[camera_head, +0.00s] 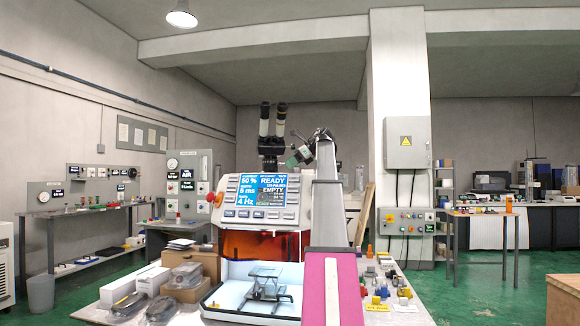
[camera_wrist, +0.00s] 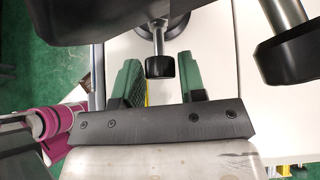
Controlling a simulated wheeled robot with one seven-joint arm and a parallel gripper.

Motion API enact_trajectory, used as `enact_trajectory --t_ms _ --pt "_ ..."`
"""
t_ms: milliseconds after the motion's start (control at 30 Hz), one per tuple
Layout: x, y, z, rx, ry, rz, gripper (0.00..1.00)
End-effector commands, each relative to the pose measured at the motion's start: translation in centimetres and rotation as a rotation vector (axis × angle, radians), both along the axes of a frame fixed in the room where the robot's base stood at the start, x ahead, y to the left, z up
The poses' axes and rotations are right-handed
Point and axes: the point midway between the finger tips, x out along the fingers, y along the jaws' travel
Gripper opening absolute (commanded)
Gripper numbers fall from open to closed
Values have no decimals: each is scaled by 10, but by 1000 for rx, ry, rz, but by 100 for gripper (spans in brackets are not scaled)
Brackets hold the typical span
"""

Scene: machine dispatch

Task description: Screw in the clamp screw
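In the wrist view, a black round-headed screw (camera_wrist: 160,67) on a metal shank shows just past the fingers; I take it for the clamp screw, but cannot be sure. My gripper (camera_wrist: 162,80) has its two green fingers spread apart, one on each side of the screw head's line, with visible gaps on both sides. In the head view, my gripper (camera_head: 301,156) is small, beside the microscope eyepieces (camera_head: 272,125) above the laser machine (camera_head: 262,200). The clamp screw cannot be made out there.
A dark cylinder on a metal rod (camera_wrist: 288,58) stands close on the right in the wrist view. The machine's open chamber holds a small lifting stage (camera_head: 265,282). Boxes (camera_head: 187,291) and packed trays crowd the bench's left; small coloured parts (camera_head: 378,298) lie right.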

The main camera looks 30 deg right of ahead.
Motion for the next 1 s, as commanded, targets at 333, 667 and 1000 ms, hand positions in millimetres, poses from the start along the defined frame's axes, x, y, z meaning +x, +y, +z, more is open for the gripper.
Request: enact_trajectory --t_ms 333,667,1000 --pt "-30 -41 38 -1 0 -2 38" --pt "-48 -63 59 -1 1 -1 38" --pt "-49 -64 59 -1 1 0 39"
